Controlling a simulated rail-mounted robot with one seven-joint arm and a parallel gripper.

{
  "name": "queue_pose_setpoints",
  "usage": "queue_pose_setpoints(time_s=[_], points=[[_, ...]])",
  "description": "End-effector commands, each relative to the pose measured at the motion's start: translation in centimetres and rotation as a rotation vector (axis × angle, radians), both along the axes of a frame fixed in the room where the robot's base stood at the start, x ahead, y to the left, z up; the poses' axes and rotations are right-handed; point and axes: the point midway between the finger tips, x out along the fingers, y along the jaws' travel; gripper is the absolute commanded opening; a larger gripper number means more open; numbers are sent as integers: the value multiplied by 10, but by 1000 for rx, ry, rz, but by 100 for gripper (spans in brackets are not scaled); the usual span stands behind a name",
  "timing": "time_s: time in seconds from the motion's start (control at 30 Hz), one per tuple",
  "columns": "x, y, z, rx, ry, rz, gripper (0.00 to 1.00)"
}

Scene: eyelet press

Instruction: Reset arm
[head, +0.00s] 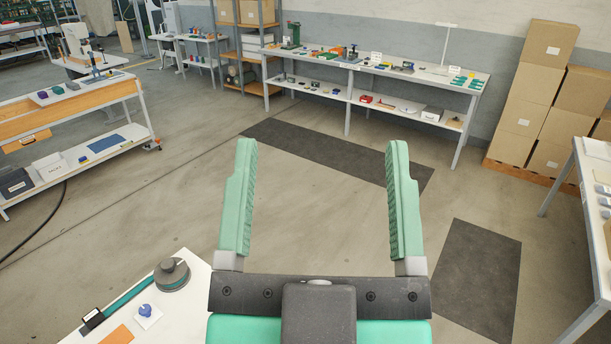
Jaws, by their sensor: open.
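My gripper (318,200) shows large in the lower middle of the head view. Its two green ribbed fingers are spread wide apart, with nothing between them but the view of the floor. It points away from me toward the back wall, over open concrete floor, and touches nothing. No eyelet press can be made out for certain among the small items on the benches.
A white table corner (190,262) at lower left holds a round grey-green device (172,274) and a small blue piece (145,310). A long bench (440,76) stands at the back, stacked boxes (535,95) at right, a workbench (70,104) at left. The middle floor is clear.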

Motion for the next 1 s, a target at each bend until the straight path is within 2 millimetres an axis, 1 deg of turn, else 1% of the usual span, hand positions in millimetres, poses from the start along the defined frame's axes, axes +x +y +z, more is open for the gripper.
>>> queue_pose_setpoints(time_s=[0.17, 0.27, 0.37, 0.4, 0.47, 0.5, 0.6, 0.63, 0.7, 0.77, 0.87, 0.97, 1.0], points=[[1, 1, -1, 2, 1, 4, 78], [1, 1, 19, 4, 2, 6, 78], [1, 2, 56, 6, 2, 10, 78], [1, 2, 74, 9, 2, 12, 78], [1, 2, 104, 11, 3, 15, 78], [1, 3, 124, 13, 3, 18, 78], [1, 3, 171, 18, 4, 23, 78], [1, 3, 181, 19, 4, 25, 78], [1, 4, 195, 21, 4, 28, 78], [1, 4, 196, 22, 5, 29, 78], [1, 4, 188, 22, 6, 29, 78], [1, 4, 175, 22, 6, 29, 78], [1, 4, 166, 22, 6, 29, 78]])
